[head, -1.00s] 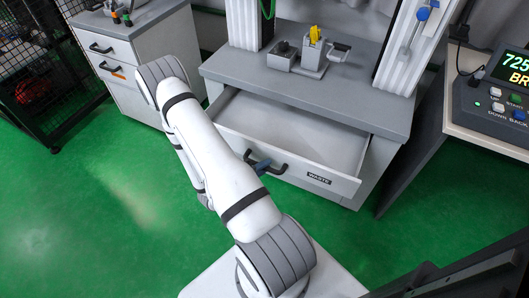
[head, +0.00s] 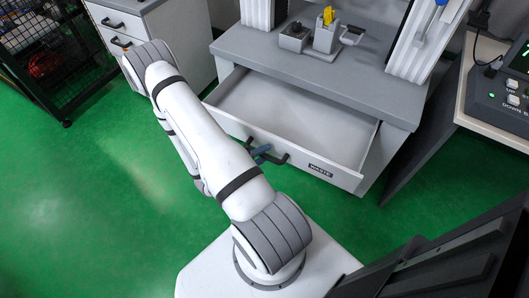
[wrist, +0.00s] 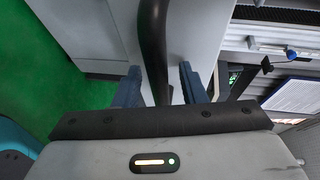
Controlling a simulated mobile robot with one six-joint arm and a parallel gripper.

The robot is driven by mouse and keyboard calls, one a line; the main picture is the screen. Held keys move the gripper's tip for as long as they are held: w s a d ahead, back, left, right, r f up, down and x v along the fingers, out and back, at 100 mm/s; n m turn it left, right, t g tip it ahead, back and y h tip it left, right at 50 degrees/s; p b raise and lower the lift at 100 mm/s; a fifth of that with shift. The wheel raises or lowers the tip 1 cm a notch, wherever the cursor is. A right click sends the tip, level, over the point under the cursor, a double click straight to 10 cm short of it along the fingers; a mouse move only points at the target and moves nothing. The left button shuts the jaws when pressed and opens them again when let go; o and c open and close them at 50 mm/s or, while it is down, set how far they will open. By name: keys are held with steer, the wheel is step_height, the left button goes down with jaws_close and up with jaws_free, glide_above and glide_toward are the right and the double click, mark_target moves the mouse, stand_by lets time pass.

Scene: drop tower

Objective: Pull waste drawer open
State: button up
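The waste drawer (head: 341,150), grey with a WASTE label, stands well out of its grey cabinet, and its empty inside shows. My gripper (head: 259,153) is at the dark bow handle (head: 278,160) on the drawer's front, partly hidden by my arm. In the wrist view, the black handle bar (wrist: 154,45) runs between the two blue fingers of my gripper (wrist: 160,85). The left finger looks against the bar; a narrow gap shows at the right fingertip. The grip itself is partly hidden by the gripper body.
A grey worktop (head: 310,65) with a small yellow-topped fixture (head: 327,38) is above the drawer. A second drawer cabinet (head: 150,35) stands at the left, and a control console (head: 505,95) at the right. Green floor (head: 90,215) is free at the left.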

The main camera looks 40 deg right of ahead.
steer(key=shift+a, duration=0.1)
steer(key=s+v, duration=0.1)
steer(key=v, duration=0.6)
steer(key=shift+w+a+p, duration=0.3)
steer(key=shift+w+p, duration=0.1)
steer(key=shift+w, duration=0.1)
steer(key=a+r+m+t+y+p, duration=0.1)
steer(key=a+r+m+y+p, duration=0.3)
steer(key=r+m, duration=0.7)
steer(key=s+a+r+m+t+y+p, duration=0.1)
steer(key=a+r+m+y+p, duration=0.4)
steer(key=r+m, duration=0.7)
steer(key=s+a+r+m+t+y+p, duration=0.1)
steer(key=a+r+m+y+p, duration=0.4)
steer(key=r+m, duration=0.7)
step_height(320, 180, up, 12)
steer(key=shift+a+t+y, duration=0.55)
steer(key=shift+t+y, duration=0.25)
steer(key=shift+y, duration=0.1)
